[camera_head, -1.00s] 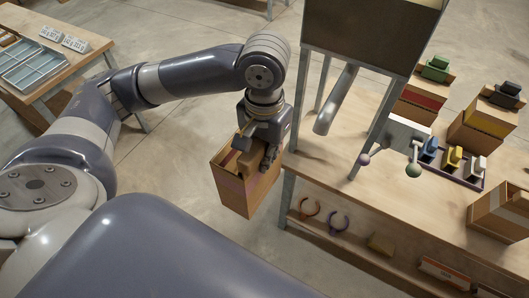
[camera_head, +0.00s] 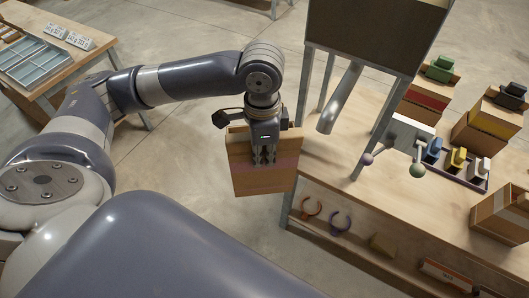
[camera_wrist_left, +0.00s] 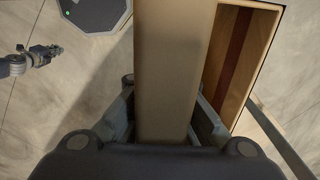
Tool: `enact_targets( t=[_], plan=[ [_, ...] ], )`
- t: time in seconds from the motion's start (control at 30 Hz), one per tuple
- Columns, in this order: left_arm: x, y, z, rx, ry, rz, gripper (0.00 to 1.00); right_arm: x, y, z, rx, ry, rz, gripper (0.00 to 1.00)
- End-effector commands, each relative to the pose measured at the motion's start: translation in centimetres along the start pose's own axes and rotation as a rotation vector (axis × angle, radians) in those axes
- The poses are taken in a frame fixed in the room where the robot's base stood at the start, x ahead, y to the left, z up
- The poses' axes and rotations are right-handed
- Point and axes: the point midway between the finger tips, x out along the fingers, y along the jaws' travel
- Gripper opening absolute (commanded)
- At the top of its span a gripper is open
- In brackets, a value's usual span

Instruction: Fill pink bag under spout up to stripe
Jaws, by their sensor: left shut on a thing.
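My left gripper (camera_head: 263,156) is shut on a grip block of the brown bag with a faint pinkish stripe (camera_head: 243,180). It holds the bag upright in the air, left of the table's edge. In the left wrist view the tan grip block (camera_wrist_left: 170,70) stands between the fingers, and the open bag (camera_wrist_left: 258,45) shows a dark red band inside; its bottom is hidden. The grey spout (camera_head: 338,98) slants down from the hopper (camera_head: 365,38), to the right of the bag and apart from it. What looks like my right gripper (camera_wrist_left: 42,54) is small at the left wrist view's edge.
The wooden table (camera_head: 340,170) has a metal post by the bag's right side. Other bags stand at the right. A shelf below holds rings. Open floor lies left of the bag.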

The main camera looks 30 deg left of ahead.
Motion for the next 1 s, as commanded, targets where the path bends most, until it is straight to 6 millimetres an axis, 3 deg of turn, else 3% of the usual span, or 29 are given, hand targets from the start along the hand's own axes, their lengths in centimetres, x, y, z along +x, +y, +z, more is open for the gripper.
enact_targets(
  t=[1.0],
  plan=[
    [3.5, -2.2, 0.7, 0.977, 0.003, 0.007, 0.0, 0.0, 0.4, 0.3, -0.003, -0.006, 0.005, 0.0]
  ],
)
